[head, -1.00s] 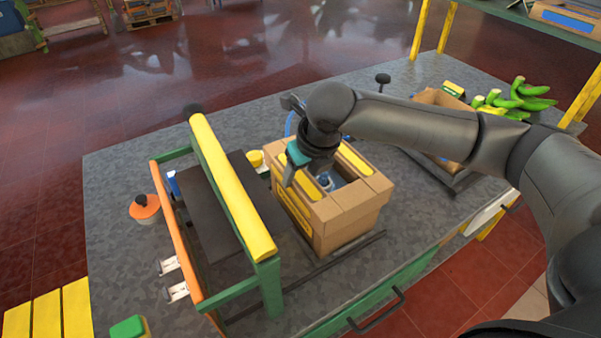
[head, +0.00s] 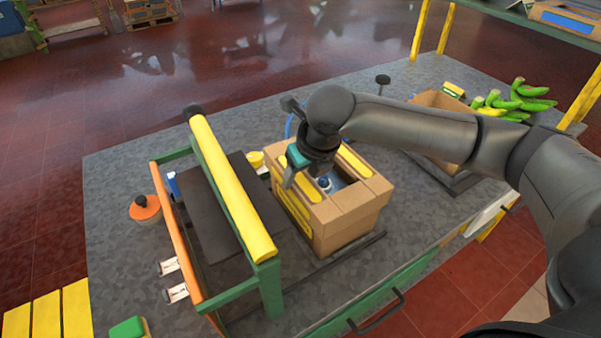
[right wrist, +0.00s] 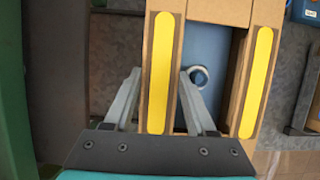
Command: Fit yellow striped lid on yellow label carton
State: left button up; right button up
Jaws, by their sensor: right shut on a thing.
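The yellow striped lid (head: 356,162) is brown cardboard with two long yellow stripes and an opening between them. It lies over the top of the yellow label carton (head: 342,232); I cannot tell whether it is fully seated. The carton stands upright, its yellow label on its left side. My right gripper (head: 290,182) is at the lid's left part. In the right wrist view, its fingers (right wrist: 161,78) straddle the left striped bar of the lid (right wrist: 161,45), shut on it. A blue content with a pale ring shows through the opening. My left gripper is not in view.
A green and orange frame with a yellow padded bar (head: 232,188) stands close on the carton's left. An orange-topped pot (head: 145,208) is farther left. Another open carton (head: 437,99) and green bananas (head: 518,98) are at the right. The table's far left is clear.

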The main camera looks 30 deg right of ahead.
jog(key=shift+f, duration=0.45)
dwell(0.5)
jog(key=o, duration=1.2)
jog(key=shift+o, duration=0.3)
jog(key=shift+o, duration=0.4)
jog(key=shift+r, duration=0.1)
jog(key=shift+r+p, duration=1.4)
jog(key=shift+p, duration=1.1)
